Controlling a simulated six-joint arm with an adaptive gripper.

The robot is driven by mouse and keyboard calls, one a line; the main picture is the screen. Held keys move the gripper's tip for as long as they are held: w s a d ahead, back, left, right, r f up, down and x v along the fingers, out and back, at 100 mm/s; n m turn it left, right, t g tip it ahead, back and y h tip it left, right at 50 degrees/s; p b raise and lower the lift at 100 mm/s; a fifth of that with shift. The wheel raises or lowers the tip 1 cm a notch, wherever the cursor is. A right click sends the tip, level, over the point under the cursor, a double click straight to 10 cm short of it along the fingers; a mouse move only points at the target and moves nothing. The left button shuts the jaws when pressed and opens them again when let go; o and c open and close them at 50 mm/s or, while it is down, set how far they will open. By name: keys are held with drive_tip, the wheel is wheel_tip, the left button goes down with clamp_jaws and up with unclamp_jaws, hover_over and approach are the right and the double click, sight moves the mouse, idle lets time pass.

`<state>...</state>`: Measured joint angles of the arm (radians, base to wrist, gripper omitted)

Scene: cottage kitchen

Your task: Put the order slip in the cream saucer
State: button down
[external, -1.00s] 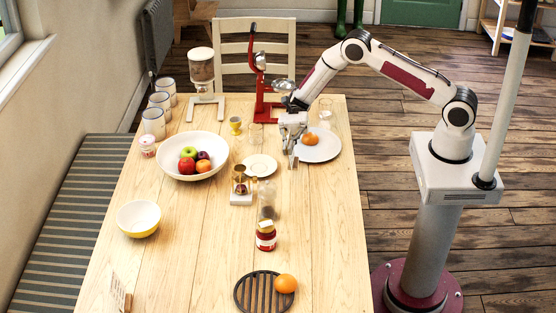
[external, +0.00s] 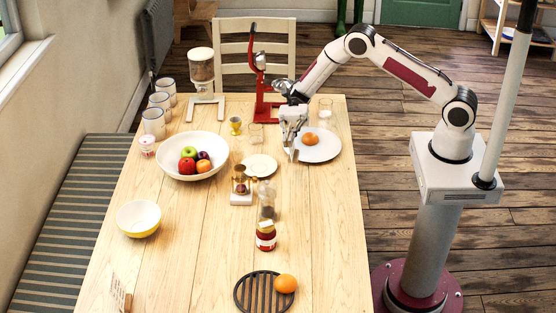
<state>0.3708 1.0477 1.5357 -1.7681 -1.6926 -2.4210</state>
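The cream saucer (external: 259,166) lies empty near the middle of the table, left of my gripper. My gripper (external: 293,157) points down just right of the saucer, by the left rim of a large white plate. Its fingers are too small to tell whether they are open or shut, and I cannot make out anything between them.
The white plate (external: 328,153) holds an orange fruit. A pepper-mill-like clear container (external: 267,205) and a small brass-topped stand (external: 241,190) are in front of the saucer. A fruit bowl (external: 166,168) is to its left. A red press (external: 262,90) stands behind.

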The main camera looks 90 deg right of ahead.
drive_tip(key=shift+r, duration=0.15)
drive_tip(key=shift+w+d+r, duration=0.1)
drive_tip(key=shift+w+r, duration=0.05)
drive_tip(key=w+d+m+t+h, duration=0.5)
drive_tip(key=w+d+m+t, duration=0.2)
drive_tip(key=w+t, duration=0.3)
drive_tip(key=w, duration=0.2)
drive_tip(key=shift+w+d+r+m, duration=0.2)
drive_tip(key=shift+w+m, duration=0.1)
drive_tip(key=shift+w, duration=0.1)
wheel_tip(320, 180, down, 6)
drive_tip(key=shift+f, duration=0.15)
idle(0.3)
